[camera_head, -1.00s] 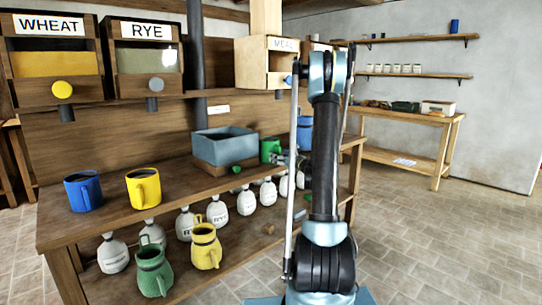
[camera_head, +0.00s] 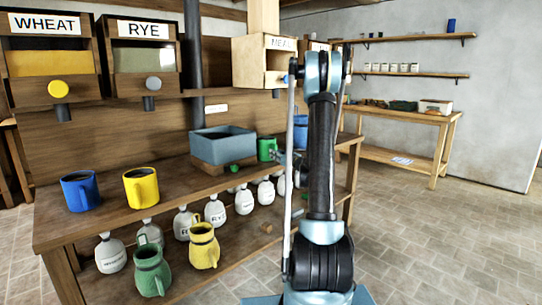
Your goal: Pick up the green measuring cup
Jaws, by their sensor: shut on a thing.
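The green measuring cup (camera_head: 267,149) stands upright on the bench top, just right of the blue-grey bin. My gripper (camera_head: 281,157) is at the cup's right side, shut on it. My arm stands in front and hides part of the gripper. I cannot tell in this small view exactly where the fingers grip, or whether the cup is clear of the bench.
Blue (camera_head: 80,191) and yellow (camera_head: 141,187) cups stand at the bench's left. The blue-grey bin (camera_head: 224,148) is left of the green cup; a blue vessel (camera_head: 300,132) is partly behind my arm. Jugs and sacks fill the lower shelf. The floor at right is clear.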

